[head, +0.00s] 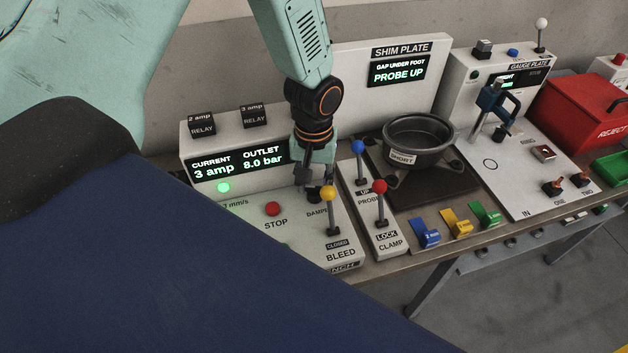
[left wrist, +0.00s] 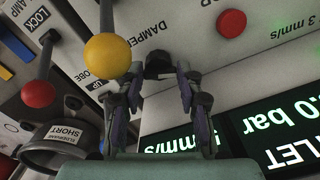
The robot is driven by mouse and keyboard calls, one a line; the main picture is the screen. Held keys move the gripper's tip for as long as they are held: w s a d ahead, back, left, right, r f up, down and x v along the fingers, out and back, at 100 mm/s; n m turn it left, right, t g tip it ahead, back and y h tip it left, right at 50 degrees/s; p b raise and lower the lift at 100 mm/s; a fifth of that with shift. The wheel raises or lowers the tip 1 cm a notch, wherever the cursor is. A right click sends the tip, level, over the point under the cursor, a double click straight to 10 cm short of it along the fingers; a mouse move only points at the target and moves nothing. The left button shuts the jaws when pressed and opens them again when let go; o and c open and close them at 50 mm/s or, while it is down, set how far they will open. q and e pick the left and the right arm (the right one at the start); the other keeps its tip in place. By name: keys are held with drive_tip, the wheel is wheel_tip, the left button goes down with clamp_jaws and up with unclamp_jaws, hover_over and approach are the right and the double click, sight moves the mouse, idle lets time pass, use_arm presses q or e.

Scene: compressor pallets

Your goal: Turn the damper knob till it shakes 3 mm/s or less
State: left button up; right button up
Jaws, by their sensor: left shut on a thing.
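My left gripper (head: 315,190) reaches down onto the compressor panel at the damper label. In the left wrist view its fingers (left wrist: 158,80) are closed on the black damper knob (left wrist: 157,64), one on each side. In the head view the knob is mostly hidden by the gripper. The display (head: 240,168) reads current 3 amp and outlet 8.0 bar. A green lamp (head: 223,187) is lit below it, beside a dark "3 mm/s" marking (left wrist: 280,32). My right gripper is not in view.
The yellow-topped bleed lever (head: 328,194) stands close beside the gripper, marked closed. A red stop button (head: 272,209) is to the left. The blue probe lever (head: 358,147) and red clamp lever (head: 380,187) stand to the right, near a dark pot (head: 418,133).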

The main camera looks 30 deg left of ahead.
sight(313, 189)
use_arm(q)
drive_tip(key=shift+s, duration=0.1)
drive_tip(key=o, duration=1.1)
drive_tip(key=shift+s+r, duration=0.1)
wheel_tip(313, 189, up, 12)
